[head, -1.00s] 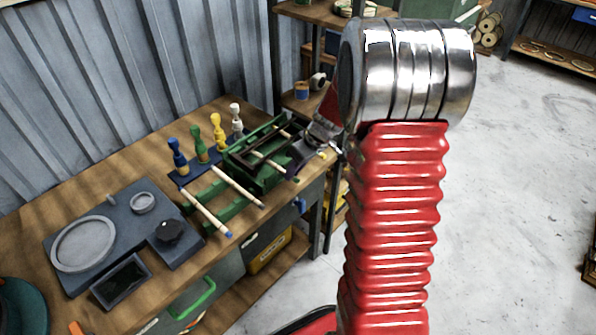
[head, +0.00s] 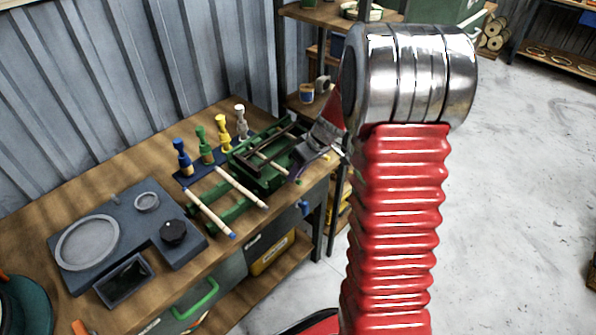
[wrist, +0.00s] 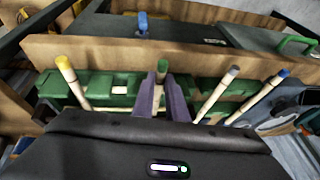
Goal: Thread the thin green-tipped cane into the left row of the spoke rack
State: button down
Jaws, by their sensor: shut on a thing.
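The green-tipped cane (wrist: 162,70) is held between the jaws of my gripper (wrist: 162,92) in the wrist view. Its green end points away from me over the green spoke rack (wrist: 118,92), and its other end is hidden. In the head view the rack (head: 228,215) stands near the table's front edge, with my gripper (head: 302,163) at its right end. In the wrist view a yellow-tipped cane (wrist: 75,82) is left of my gripper. I cannot tell whether the held cane touches the rack.
A grey fixture (head: 130,240) with round dishes lies to the left. The wooden tabletop (head: 130,165) is bare along the wall.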

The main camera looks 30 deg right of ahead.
jog(key=c, duration=1.7)
grip_release()
jog(key=v, duration=1.3)
jog(key=shift+s+d+r, duration=0.1)
jog(key=shift+d+r, duration=0.05)
jog(key=shift+r, duration=0.1)
